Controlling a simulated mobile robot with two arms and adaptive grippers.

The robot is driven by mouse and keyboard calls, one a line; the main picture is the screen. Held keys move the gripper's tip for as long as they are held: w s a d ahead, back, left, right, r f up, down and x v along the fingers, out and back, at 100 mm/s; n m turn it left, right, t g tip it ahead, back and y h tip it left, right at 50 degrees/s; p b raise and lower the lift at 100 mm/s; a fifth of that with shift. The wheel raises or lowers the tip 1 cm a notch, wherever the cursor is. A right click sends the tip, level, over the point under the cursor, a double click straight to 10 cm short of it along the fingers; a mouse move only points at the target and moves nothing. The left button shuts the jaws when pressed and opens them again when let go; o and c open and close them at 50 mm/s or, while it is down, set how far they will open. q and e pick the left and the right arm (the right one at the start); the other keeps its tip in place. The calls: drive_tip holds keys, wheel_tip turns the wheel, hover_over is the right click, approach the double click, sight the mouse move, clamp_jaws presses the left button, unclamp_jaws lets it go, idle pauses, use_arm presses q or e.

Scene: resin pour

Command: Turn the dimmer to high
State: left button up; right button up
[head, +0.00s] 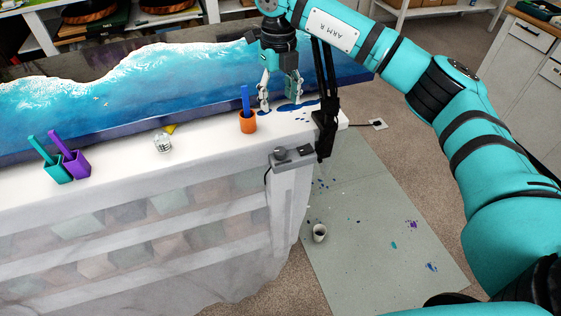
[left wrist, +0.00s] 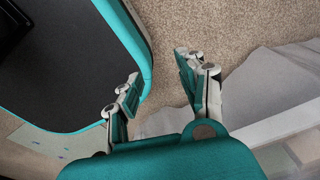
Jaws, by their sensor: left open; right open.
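A grey dimmer box (head: 293,160) sits at the front edge of the white-covered table, near its right corner. It has a dark round knob (head: 280,153) on its left part and a smaller raised part at its right; the setting is too small to read. A dark cord hangs from its left end. My right gripper (head: 279,100) points down, open and empty, above the tabletop behind the dimmer, just right of an orange cup. My left gripper (left wrist: 158,78) is open and empty in the left wrist view, over carpet beside the draped cloth. It is not in the head view.
The orange cup (head: 247,122) holds a blue stick. Teal (head: 58,172) and purple (head: 77,165) cups with sticks stand at left, a clear cup (head: 163,143) between. A blue wave panel (head: 150,95) lies behind. A small cup (head: 320,233) stands on the paint-spotted floor mat (head: 375,220).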

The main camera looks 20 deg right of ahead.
sight(280, 150)
drive_tip(key=f+p, duration=0.1)
drive_tip(key=f, duration=0.7)
drive_tip(key=f+p, duration=0.2)
drive_tip(key=f, duration=0.6)
drive_tip(key=shift+w+d+f, duration=0.15)
drive_tip(key=shift+d, duration=0.05)
drive_tip(key=shift+f, duration=0.45)
use_arm(q)
drive_tip(key=d+r, duration=0.2)
drive_tip(key=r, duration=0.1)
drive_tip(key=shift+d+r, duration=0.1)
drive_tip(key=shift+r, duration=0.2)
use_arm(e)
drive_tip(key=shift+f, duration=0.1)
use_arm(q)
drive_tip(key=shift+s, duration=0.1)
use_arm(e)
clamp_jaws()
